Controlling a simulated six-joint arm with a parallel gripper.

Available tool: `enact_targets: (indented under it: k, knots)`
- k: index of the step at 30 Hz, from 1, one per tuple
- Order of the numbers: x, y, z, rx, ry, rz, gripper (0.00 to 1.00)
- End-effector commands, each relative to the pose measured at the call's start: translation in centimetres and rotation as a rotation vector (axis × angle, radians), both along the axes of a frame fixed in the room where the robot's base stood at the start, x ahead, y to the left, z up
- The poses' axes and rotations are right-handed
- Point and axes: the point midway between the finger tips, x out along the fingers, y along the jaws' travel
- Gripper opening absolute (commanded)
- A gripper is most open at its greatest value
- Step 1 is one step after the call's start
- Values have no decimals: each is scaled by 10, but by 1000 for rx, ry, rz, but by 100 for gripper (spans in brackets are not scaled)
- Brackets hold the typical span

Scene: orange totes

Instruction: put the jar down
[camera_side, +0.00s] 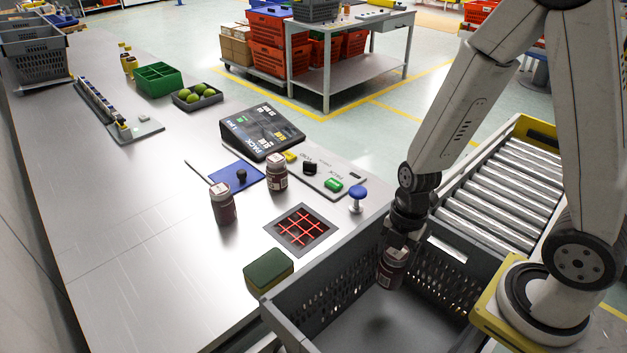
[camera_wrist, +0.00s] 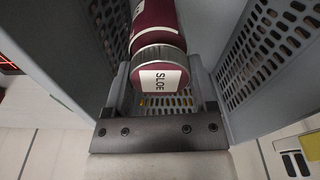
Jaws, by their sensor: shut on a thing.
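A dark red jar with a grey lid and white label (camera_side: 392,268) is held by my gripper (camera_side: 398,240) inside the grey tote (camera_side: 315,284), near its far wall. It hangs above the tote floor, with a faint shadow below. In the wrist view the jar (camera_wrist: 155,25) shows its lid marked SLOE, close to the gripper (camera_wrist: 160,105). The gripper is shut on it; the contact is partly hidden. Two similar jars stand on the bench, one at the front (camera_side: 223,204) and one farther back (camera_side: 277,172).
A green and yellow sponge (camera_side: 268,270) lies beside the tote. A red-lined grid (camera_side: 301,230), a blue knob (camera_side: 357,195) and a control panel (camera_side: 262,131) are on the bench. A roller conveyor (camera_side: 505,190) runs behind the tote. The tote's floor looks clear.

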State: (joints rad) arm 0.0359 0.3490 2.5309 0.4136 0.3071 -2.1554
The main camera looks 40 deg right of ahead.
Motion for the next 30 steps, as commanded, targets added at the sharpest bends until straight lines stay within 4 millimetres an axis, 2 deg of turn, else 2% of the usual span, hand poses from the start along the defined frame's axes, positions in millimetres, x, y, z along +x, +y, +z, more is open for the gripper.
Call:
enact_targets:
  k: [7,21,30]
  knots:
    - [0,0,-5,0,1,0,0]
    - [-1,0,-37,-1,3,-1,0]
    - [0,-1,-40,-4,1,-1,0]
